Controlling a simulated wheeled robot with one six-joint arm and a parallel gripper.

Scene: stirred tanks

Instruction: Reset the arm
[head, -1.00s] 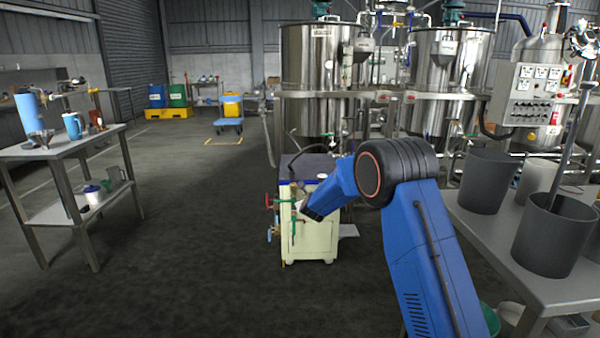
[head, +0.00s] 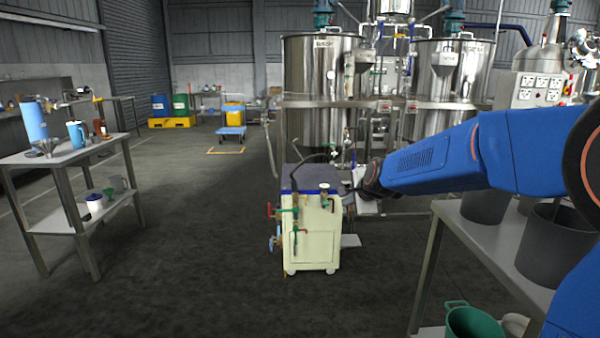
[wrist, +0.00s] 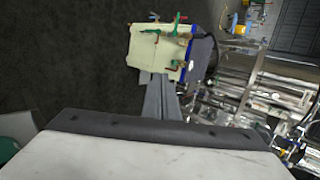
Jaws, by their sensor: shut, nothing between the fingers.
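My gripper (wrist: 160,88) shows in the wrist view as grey fingers close together, shut and empty. They point towards a cream cabinet unit (wrist: 158,48) with green and red valve fittings, and appear apart from it; the exact gap is unclear. In the head view my blue arm (head: 435,160) reaches in from the right, its dark wrist end just right of the same cream unit (head: 312,235). The fingers are hard to make out there.
A workbench (head: 436,245) with grey buckets (head: 550,245) stands at the right under my arm. Steel tanks (head: 320,85) stand behind the cream unit. A small table (head: 100,150) stands at the left. Open floor (head: 190,260) lies between the table and the cream unit.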

